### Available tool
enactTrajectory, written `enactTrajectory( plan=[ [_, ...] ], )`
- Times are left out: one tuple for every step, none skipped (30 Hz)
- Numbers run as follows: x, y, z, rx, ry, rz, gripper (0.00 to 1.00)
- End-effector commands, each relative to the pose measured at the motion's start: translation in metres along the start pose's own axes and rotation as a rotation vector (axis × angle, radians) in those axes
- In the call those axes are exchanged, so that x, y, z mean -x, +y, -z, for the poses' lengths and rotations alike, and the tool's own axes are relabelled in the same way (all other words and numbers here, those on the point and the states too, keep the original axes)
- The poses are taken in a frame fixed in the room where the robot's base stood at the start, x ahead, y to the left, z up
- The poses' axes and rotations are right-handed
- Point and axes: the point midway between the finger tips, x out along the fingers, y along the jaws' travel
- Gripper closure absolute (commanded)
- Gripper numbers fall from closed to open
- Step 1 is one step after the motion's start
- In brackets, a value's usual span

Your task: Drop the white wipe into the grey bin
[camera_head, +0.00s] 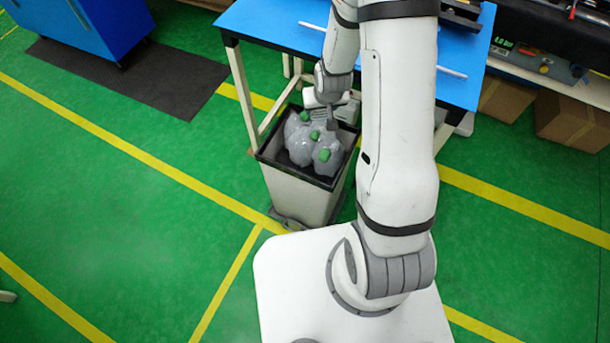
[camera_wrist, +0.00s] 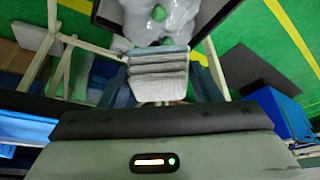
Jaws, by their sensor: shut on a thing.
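My gripper (camera_head: 331,112) reaches down over the grey bin (camera_head: 300,194), close to its far rim, in the head view. In the wrist view my gripper (camera_wrist: 160,82) is shut on the folded white wipe (camera_wrist: 158,66), which looks pale grey in layers between the two dark fingers. In the head view the wipe cannot be clearly told from the gripper parts. The bin has a dark rim and holds crumpled clear plastic with green caps (camera_head: 324,155). The bin's dark inside edge also shows at the top of the wrist view (camera_wrist: 106,12). The wipe appears above the bin's contents.
A blue-topped table (camera_head: 270,25) with a pale frame stands right behind the bin, its legs beside it. A thin white rod (camera_head: 452,72) lies on the table. Cardboard boxes (camera_head: 570,118) are at the right.

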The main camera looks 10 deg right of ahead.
Motion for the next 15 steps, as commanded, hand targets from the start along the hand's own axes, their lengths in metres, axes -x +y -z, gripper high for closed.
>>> enactTrajectory(
  plan=[
    [0.0,0.0,0.0,0.001,0.0,0.0,0.64],
    [-0.001,-0.001,0.0,0.001,0.0,0.0,0.64],
    [-0.002,-0.001,0.0,0.002,0.0,0.0,0.64],
    [-0.004,-0.001,-0.001,0.002,0.0,0.0,0.64],
    [-0.007,-0.001,-0.001,0.003,0.0,0.0,0.64],
    [-0.012,0.0,-0.002,0.005,0.001,0.0,0.64],
    [-0.017,0.0,-0.002,0.007,0.002,0.0,0.64],
    [-0.022,0.0,-0.003,0.009,0.002,0.0,0.64],
    [-0.03,0.0,-0.004,0.013,0.002,-0.001,0.64],
    [-0.037,0.001,-0.004,0.016,0.001,-0.001,0.64],
    [-0.044,0.001,-0.005,0.019,0.002,-0.001,0.64],
    [-0.053,0.001,-0.006,0.023,0.001,-0.002,0.64],
    [-0.059,0.002,-0.006,0.026,0.002,-0.003,0.64],
    [-0.066,0.002,-0.006,0.026,0.004,-0.005,0.64],
    [-0.073,0.002,-0.006,0.036,0.0,-0.001,0.64]
  ],
)
